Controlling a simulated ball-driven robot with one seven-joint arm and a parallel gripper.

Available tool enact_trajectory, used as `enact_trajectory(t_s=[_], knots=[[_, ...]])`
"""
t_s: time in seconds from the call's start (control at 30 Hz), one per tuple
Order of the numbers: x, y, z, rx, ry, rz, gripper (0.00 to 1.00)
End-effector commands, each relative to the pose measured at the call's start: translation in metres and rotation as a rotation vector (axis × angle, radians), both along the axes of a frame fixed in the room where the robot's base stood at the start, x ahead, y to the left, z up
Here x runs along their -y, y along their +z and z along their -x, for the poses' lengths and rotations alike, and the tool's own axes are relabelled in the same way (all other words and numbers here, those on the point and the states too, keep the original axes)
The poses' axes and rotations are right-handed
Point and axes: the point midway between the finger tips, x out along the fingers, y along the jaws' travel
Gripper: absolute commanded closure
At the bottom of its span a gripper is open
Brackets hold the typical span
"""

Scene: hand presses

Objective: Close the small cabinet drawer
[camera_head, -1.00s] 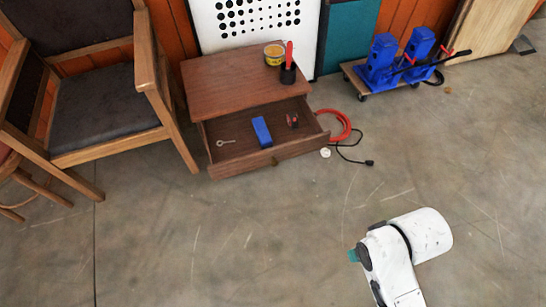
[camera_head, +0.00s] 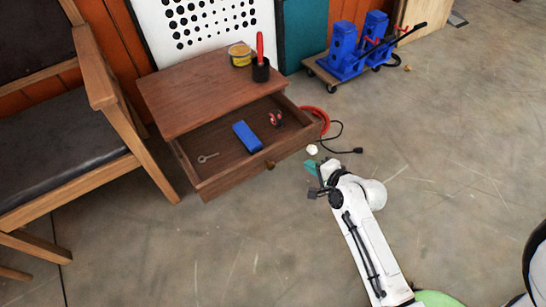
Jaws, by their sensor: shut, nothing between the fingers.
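The small wooden cabinet (camera_head: 180,98) stands against the wall at the upper left of centre. Its drawer (camera_head: 235,180) is pulled well out toward the viewer, with a round knob (camera_head: 270,165) on its front. Inside lie a blue block (camera_head: 247,137), a small key-like metal piece (camera_head: 208,158) and a small red and black item (camera_head: 277,119). My gripper (camera_head: 311,168), with teal fingertips, is shut and empty. It is just right of the drawer front in the picture; whether it touches cannot be told, but a gap shows.
A yellow tin (camera_head: 240,56) and a black cup (camera_head: 261,72) with a red-handled tool stand on the cabinet. A wooden chair (camera_head: 60,150) is close on the left. A red hose, a cable (camera_head: 340,150) and blue presses (camera_head: 345,55) lie to the right. Floor in front is clear.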

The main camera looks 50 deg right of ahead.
Motion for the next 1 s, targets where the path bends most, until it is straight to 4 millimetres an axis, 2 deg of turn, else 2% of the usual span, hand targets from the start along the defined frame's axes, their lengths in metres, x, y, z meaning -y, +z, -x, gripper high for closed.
enact_trajectory(t_s=[0.17,0.6,0.8,1.0], knots=[[0.005,-0.01,-0.015,0.006,-0.004,-0.003,1.0],[0.025,-0.053,-0.085,0.003,-0.001,-0.001,1.0],[0.032,-0.051,-0.111,0.002,-0.001,0.0,1.0],[0.034,-0.049,-0.12,0.001,-0.001,-0.001,1.0]])
